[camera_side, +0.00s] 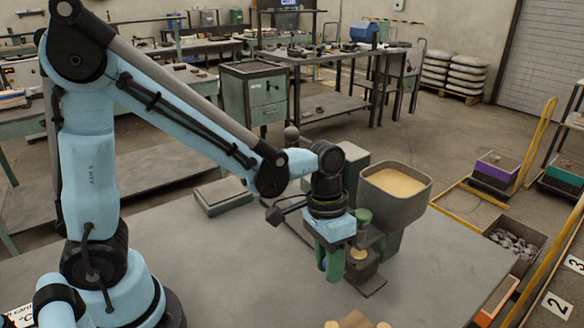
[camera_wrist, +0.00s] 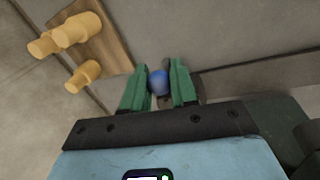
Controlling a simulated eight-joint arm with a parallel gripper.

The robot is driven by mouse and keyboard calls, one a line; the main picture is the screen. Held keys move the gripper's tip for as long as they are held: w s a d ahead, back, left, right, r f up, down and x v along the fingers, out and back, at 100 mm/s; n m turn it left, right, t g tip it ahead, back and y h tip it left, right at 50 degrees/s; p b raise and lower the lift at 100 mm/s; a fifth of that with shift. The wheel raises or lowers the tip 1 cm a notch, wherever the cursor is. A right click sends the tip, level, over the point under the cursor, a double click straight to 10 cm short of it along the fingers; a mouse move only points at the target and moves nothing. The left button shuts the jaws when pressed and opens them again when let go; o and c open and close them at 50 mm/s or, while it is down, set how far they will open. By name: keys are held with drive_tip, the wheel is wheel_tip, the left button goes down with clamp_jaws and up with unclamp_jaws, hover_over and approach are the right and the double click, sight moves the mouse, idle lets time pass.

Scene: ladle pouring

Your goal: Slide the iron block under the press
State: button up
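My gripper (camera_side: 333,268) has green fingers and hangs low over the grey table, close to the left of a dark stand. In the wrist view its fingers (camera_wrist: 159,78) are close together, with a blue ball (camera_wrist: 158,83) filling the gap between them. The stand, which seems to be the press, has a green cylinder (camera_side: 364,216) on top, a pale round piece (camera_side: 359,253) at its middle and a dark base plate (camera_side: 370,285). My gripper partly hides it. I cannot pick out the iron block for certain in either view.
A grey hopper (camera_side: 396,184) of yellowish grain stands behind the press. A wooden board (camera_wrist: 98,45) with several yellow pegs (camera_wrist: 78,32) lies at the table's front. A flat grey-green box (camera_side: 222,197) sits at the back left.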

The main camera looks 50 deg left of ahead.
clamp_jaws()
drive_tip(key=shift+a, duration=2.3)
drive_tip(key=o, duration=0.8)
unclamp_jaws()
drive_tip(key=shift+o, duration=0.2)
wheel_tip(320, 180, up, 7)
drive_tip(key=a, duration=0.1)
drive_tip(key=shift+w+a+r, duration=0.15)
drive_tip(key=shift+a+r, duration=0.05)
